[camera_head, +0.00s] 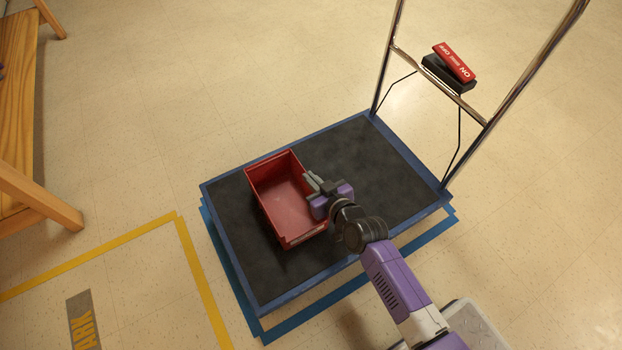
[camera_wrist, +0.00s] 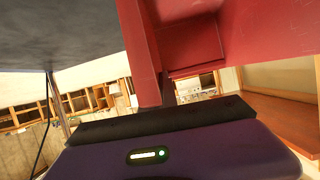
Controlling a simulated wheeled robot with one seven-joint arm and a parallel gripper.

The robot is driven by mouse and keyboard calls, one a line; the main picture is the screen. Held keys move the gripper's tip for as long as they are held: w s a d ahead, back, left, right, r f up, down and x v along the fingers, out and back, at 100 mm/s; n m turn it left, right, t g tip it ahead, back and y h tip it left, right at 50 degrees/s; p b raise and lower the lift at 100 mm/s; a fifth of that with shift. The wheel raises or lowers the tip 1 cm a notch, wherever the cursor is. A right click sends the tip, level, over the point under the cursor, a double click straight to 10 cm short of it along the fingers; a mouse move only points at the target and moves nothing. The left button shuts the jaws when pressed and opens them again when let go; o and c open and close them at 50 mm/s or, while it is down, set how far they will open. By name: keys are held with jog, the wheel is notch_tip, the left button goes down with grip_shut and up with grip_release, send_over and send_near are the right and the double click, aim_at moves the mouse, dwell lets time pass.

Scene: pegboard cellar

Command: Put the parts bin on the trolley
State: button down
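The parts bin (camera_head: 287,197) is a red open-topped box, empty inside, over the left part of the trolley's dark deck. Whether it rests flat on the deck or hangs just above it, I cannot tell. The trolley (camera_head: 392,232) has a blue rim and a tall chrome handle. My gripper (camera_head: 314,182) is at the bin's right wall, its grey fingers astride the rim and shut on it. In the wrist view, the red bin wall (camera_wrist: 140,50) runs down to the dark finger bar, with the grey deck (camera_wrist: 60,30) at upper left; the fingertips are hidden.
A black-and-red ON/OFF block (camera_head: 450,66) sits on the handle's crossbar. A wooden bench (camera_head: 18,90) stands at far left. Yellow tape (camera_head: 195,270) marks the floor at lower left, and blue tape (camera_head: 230,270) surrounds the trolley. The deck's right part is clear.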

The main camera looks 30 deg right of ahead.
jog(key=c, duration=1.7)
grip_release()
jog(key=shift+f, duration=0.1)
jog(key=p+v, duration=0.2)
jog(key=v, duration=0.3)
jog(key=p+v, duration=0.3)
jog(key=v, duration=0.3)
jog(key=shift+w+r, duration=0.1)
jog(key=shift+r, duration=0.15)
jog(key=shift+s+r, duration=0.15)
jog(key=shift+s, duration=0.4)
